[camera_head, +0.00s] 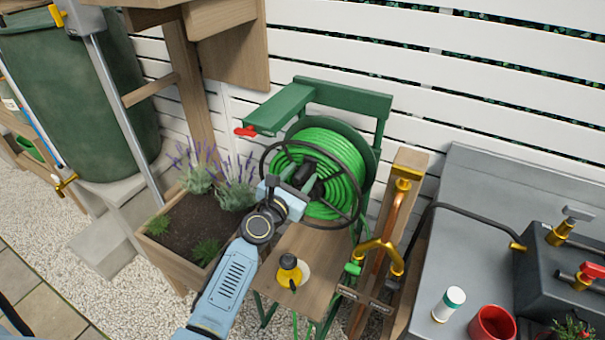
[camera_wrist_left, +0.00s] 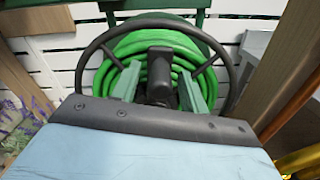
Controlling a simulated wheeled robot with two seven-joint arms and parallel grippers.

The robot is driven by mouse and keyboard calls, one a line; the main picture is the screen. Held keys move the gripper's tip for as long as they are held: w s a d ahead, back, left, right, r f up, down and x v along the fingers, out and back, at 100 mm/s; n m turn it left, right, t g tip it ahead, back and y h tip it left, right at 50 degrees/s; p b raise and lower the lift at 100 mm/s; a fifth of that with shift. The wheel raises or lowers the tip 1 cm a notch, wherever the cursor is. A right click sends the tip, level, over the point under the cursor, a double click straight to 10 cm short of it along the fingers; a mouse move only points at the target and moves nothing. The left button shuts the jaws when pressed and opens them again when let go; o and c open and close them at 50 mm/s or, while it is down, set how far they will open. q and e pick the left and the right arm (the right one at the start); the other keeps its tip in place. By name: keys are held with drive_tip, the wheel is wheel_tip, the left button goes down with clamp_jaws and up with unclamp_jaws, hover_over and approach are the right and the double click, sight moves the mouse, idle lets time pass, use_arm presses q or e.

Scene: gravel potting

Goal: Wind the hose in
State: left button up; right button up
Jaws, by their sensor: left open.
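A green hose (camera_head: 345,160) is wound in coils on a reel in a dark green frame (camera_head: 345,97). A black handwheel (camera_head: 268,155) stands in front of the coils. My left gripper (camera_head: 296,180) is in front of the wheel, pointing at its hub. In the left wrist view its two green fingers (camera_wrist_left: 160,85) are open, one on each side of the dark upright hub piece (camera_wrist_left: 160,75). I cannot tell whether they touch it. The hose coils (camera_wrist_left: 150,48) show behind the wheel rim (camera_wrist_left: 230,68). A red lever (camera_head: 245,132) sits on the frame's left arm.
A wooden stand with a yellow-and-black bottle (camera_head: 289,268) is below the reel. A planter with lavender (camera_head: 188,235) is at left. A post with a copper pipe and brass taps (camera_head: 383,245) is at right, beside a grey bench (camera_head: 465,235) with a red mug (camera_head: 492,325).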

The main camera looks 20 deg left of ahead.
use_arm(q)
drive_tip(key=shift+w+d, duration=0.1)
drive_tip(key=shift+w, duration=0.85)
clamp_jaws()
